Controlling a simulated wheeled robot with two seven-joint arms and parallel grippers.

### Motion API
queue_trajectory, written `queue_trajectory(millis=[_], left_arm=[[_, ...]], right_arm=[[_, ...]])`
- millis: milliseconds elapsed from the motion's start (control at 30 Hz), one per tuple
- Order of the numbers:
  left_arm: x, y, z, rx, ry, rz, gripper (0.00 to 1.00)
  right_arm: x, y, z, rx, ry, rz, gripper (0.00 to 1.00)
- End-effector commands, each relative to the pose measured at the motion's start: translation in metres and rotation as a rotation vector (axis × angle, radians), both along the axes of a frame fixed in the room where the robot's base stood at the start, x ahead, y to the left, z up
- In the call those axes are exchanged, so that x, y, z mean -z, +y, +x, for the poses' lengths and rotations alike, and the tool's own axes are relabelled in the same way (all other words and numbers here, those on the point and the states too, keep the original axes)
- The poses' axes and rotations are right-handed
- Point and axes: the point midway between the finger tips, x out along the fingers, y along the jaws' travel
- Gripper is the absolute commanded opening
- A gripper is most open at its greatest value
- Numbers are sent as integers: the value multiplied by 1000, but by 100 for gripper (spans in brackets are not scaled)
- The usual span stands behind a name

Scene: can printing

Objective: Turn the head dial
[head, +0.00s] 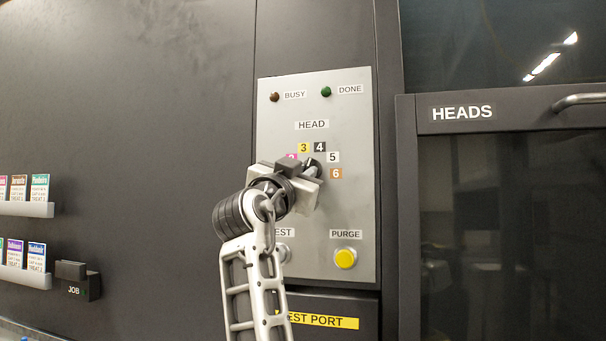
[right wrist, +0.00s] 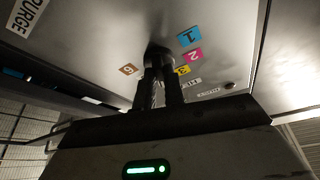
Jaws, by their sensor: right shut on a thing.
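The head dial (head: 317,163) is a dark round knob on the pale control panel, under the HEAD label and inside an arc of coloured number tags. My right gripper (head: 306,173) covers most of it in the head view. In the right wrist view the dial (right wrist: 158,53) sits between the tips of my right gripper's two dark fingers (right wrist: 161,78), which are shut on it. I cannot tell for sure which number the dial points at. My left gripper is not in view.
The panel (head: 285,110) also carries a BUSY lamp (head: 275,97), a green DONE lamp (head: 326,92) and a yellow PURGE button (head: 345,258). My arm partly covers another button's label. A HEADS door (head: 462,113) with a handle is at the right; card racks (head: 25,209) are at the left.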

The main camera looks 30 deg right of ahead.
Motion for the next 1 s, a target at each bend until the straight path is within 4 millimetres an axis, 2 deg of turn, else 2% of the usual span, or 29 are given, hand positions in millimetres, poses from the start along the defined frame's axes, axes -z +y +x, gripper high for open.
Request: queue_trajectory(millis=[267, 1000], left_arm=[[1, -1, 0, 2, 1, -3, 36], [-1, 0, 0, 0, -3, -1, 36]], right_arm=[[1, -1, -1, 0, 82, -70, 0], [1, -5, -5, 0, 472, -401, 0]])
